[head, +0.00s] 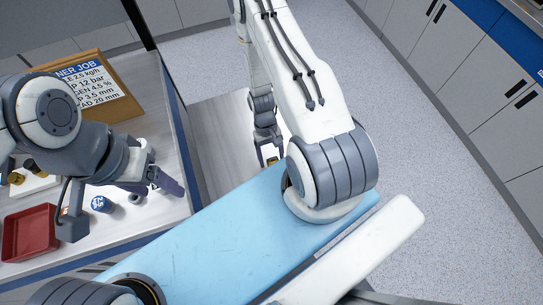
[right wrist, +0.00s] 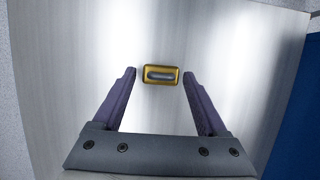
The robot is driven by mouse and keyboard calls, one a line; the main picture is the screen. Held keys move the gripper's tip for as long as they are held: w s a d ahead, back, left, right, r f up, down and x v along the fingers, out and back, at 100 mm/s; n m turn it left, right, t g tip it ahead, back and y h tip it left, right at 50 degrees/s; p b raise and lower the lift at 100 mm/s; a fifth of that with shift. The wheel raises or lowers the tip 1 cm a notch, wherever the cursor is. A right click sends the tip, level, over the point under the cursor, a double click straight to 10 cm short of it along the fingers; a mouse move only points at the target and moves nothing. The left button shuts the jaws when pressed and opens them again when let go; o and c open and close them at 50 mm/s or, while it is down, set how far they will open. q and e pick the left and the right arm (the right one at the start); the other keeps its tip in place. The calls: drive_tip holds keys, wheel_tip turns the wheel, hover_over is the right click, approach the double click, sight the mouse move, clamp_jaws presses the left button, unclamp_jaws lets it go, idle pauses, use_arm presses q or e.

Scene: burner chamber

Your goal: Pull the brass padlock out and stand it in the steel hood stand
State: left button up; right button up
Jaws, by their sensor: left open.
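The brass padlock (right wrist: 161,82) shows in the right wrist view from above, with its grey shackle toward the camera. It is on a pale brushed-metal surface. My right gripper (right wrist: 160,72) is open, with one finger to each side of the padlock and a gap on both sides. In the head view, my right gripper (head: 268,162) points down over the same surface, with a bit of the padlock (head: 272,160) showing at its tips. My left gripper (head: 163,184) is open and empty over the left bench. I cannot make out the steel hood stand.
The left bench (head: 150,215) holds a red tray (head: 30,232), a blue-and-white round item (head: 101,204), a small grey ring (head: 135,198) and a sign board (head: 90,87). The metal surface (head: 217,135) around the padlock looks clear. Grey cabinets (head: 480,70) line the right.

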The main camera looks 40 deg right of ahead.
idle(0.3)
drive_tip(key=s+a+p+v, duration=0.1)
drive_tip(key=p+v, duration=0.2)
drive_tip(key=v, duration=1.3)
drive_tip(key=shift+s+d+r, duration=0.25)
drive_tip(key=shift+s+r, duration=0.15)
